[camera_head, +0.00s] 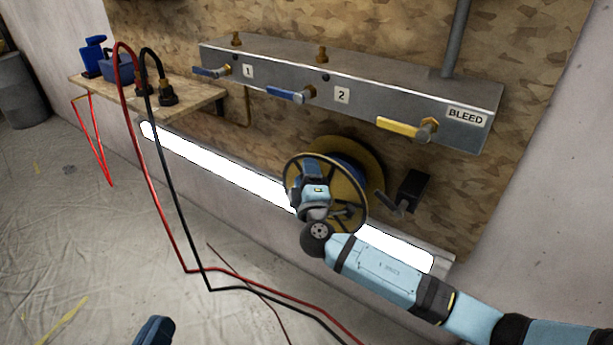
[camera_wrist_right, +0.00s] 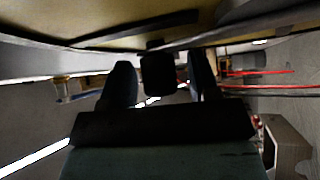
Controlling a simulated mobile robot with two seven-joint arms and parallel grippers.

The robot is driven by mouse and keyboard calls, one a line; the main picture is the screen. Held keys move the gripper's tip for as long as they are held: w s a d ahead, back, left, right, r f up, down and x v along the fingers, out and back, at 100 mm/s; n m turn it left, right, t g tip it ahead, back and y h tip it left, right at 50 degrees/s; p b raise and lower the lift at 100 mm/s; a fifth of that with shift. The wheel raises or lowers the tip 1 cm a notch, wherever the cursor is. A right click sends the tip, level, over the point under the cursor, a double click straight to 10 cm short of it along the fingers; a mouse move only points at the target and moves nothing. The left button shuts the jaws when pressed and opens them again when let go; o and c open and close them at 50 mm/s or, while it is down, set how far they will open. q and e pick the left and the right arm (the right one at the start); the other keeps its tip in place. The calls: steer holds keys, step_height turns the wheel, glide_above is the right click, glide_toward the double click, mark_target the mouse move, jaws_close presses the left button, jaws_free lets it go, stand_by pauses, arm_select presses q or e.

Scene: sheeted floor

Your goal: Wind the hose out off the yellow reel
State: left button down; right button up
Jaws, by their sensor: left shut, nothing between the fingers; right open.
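The yellow reel (camera_head: 364,160) is mounted low on the wood panel, with dark blue hose (camera_head: 347,172) wound between its flanges. My right gripper (camera_head: 313,170) is in front of the reel's near face and covers part of it. In the right wrist view, the fingers of my right gripper (camera_wrist_right: 161,82) are open on either side of a dark block, probably the crank handle (camera_wrist_right: 158,74). I cannot tell whether they touch it. The reel's tan flange (camera_wrist_right: 110,22) fills the top of that view. My left gripper (camera_head: 155,331) shows only partly at the bottom edge, shut and empty.
A grey manifold (camera_head: 380,95) with blue and yellow valve handles runs above the reel. A black box (camera_head: 411,189) with a lever is right of it. A white light bar (camera_head: 215,167) runs below. Red (camera_head: 160,205) and black (camera_head: 180,205) lines cross the sheeted floor (camera_head: 90,250).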

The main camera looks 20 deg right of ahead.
jaws_close()
